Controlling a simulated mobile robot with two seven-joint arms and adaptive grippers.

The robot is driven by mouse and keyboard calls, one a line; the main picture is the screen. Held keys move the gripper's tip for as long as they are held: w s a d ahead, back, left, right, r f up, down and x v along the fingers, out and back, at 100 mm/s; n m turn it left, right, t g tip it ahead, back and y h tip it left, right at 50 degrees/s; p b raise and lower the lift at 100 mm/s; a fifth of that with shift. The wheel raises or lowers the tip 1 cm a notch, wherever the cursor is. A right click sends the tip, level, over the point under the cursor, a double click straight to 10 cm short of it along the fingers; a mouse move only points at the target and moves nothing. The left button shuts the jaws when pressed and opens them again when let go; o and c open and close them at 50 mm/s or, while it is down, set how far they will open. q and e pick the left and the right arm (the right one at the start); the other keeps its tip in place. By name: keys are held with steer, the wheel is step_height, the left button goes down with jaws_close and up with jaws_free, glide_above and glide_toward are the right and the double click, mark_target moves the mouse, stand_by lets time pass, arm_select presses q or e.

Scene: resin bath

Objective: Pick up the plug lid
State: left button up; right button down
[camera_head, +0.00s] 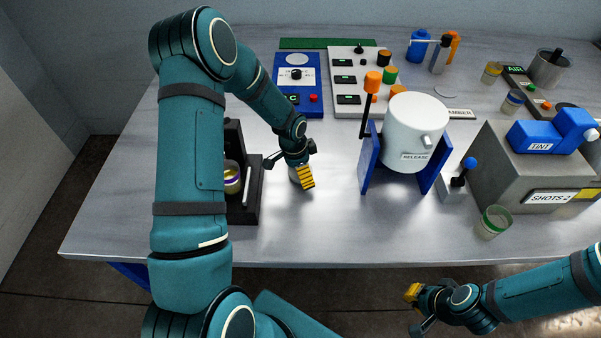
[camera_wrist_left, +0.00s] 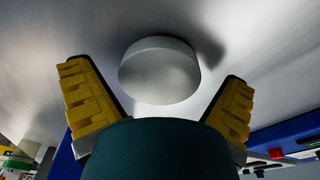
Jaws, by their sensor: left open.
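A white round plug lid (camera_wrist_left: 160,72) lies on the metal table between the fingers of my left gripper (camera_wrist_left: 158,105), in the left wrist view. The fingers are open on either side, with a visible gap around it. In the head view, the left gripper (camera_head: 306,177) points down at the table, left of the white release pot. Only a pale bit of the lid (camera_head: 294,174) shows there, mostly hidden behind the gripper. My right gripper (camera_head: 412,293) is off the table's front edge at lower right; its finger gap does not show clearly.
A black stand (camera_head: 248,208) with a cup is left of my left gripper, partly behind my arm. The white release pot (camera_head: 414,128) stands between blue plates to the right. Control panels (camera_head: 296,106) are behind. A clear cup (camera_head: 492,222) is near the front right. The front middle table is clear.

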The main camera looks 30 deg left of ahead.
arm_select(q)
steer(key=shift+c, duration=0.3)
steer(key=c, duration=0.8)
steer(key=shift+o, duration=0.2)
